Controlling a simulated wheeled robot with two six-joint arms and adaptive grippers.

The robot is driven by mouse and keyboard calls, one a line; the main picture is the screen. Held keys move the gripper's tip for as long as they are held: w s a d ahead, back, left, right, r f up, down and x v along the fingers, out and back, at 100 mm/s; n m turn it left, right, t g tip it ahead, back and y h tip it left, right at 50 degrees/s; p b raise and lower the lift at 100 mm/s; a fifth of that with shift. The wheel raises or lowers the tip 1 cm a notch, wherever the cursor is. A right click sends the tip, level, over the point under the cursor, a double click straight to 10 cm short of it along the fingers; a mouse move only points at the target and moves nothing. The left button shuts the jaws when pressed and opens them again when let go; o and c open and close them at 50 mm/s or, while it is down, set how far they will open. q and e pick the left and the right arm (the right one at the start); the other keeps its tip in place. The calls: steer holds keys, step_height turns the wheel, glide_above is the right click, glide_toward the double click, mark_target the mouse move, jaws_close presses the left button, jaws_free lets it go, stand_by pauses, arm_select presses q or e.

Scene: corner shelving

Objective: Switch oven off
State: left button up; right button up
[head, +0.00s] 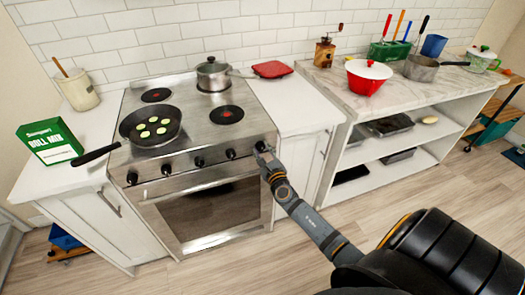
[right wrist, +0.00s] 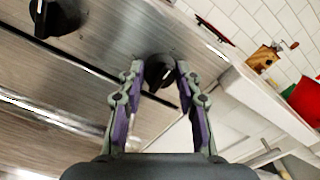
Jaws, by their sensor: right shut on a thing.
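The oven (head: 205,180) is a steel stove with a row of black knobs along its front panel. My right gripper (head: 264,152) is at the rightmost end of that row. In the right wrist view its two fingers (right wrist: 160,78) are closed around a black knob (right wrist: 158,70), one on each side. The gripper partly hides this knob in the head view. Another knob (right wrist: 55,16) is at the upper left of the wrist view, apart from the fingers. My left gripper is not in view.
A frying pan (head: 150,118) with green slices stands on the stove, its handle jutting over the front left edge. A steel pot (head: 213,74) is on a back burner. A white cabinet (head: 303,165) is right of the oven. The floor in front is clear.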

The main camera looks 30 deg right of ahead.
steer(key=shift+f, duration=0.15)
steer(key=o, duration=1.1)
steer(key=shift+o, duration=0.2)
steer(key=v, duration=1.2)
